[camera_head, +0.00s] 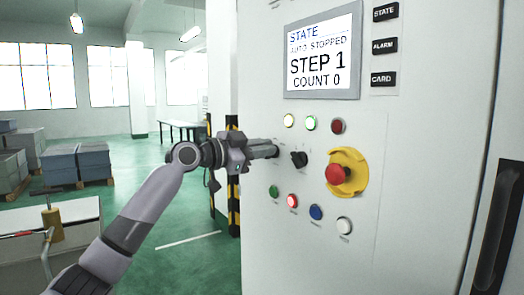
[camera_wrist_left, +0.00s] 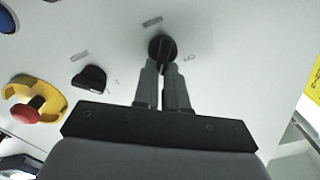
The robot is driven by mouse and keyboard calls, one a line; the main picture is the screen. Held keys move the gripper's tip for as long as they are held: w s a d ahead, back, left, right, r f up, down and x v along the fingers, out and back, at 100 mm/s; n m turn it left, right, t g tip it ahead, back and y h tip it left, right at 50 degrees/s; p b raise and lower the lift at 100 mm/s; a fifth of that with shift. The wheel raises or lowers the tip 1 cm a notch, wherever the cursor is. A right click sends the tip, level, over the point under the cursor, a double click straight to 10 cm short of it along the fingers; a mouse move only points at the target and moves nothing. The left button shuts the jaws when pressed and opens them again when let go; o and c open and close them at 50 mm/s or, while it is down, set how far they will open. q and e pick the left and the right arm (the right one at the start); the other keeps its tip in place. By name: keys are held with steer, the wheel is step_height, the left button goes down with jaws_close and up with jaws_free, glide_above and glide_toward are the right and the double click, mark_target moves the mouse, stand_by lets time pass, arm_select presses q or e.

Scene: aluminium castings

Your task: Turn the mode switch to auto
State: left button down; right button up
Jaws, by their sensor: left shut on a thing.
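The control cabinet (camera_head: 400,230) stands at the right in the head view. My left gripper (camera_head: 275,150) reaches its front panel from the left. In the left wrist view my left gripper (camera_wrist_left: 165,72) is shut on a black rotary switch (camera_wrist_left: 162,46), its fingers on both sides of the handle. The labels around this switch are too small to read. In the head view the gripper hides this switch. A second black switch (camera_head: 299,159) is just right of the fingertips and also shows in the wrist view (camera_wrist_left: 90,78). My right gripper is not in view.
A red emergency stop on a yellow plate (camera_head: 338,174) lies right of the switches. Lamps and buttons (camera_head: 292,201) sit above and below. The screen (camera_head: 321,52) appears to read AUTO STOPPED, STEP 1, COUNT 0. A striped post (camera_head: 233,190) stands behind my wrist.

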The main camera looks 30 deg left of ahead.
arm_select(q)
steer(key=shift+d+f+m, duration=0.15)
steer(key=shift+m, duration=1.05)
steer(key=c, duration=1.2)
jaws_free()
steer(key=shift+s, duration=0.1)
steer(key=b+v, duration=0.2)
steer(key=v, duration=0.5)
steer(key=shift+b, duration=0.35)
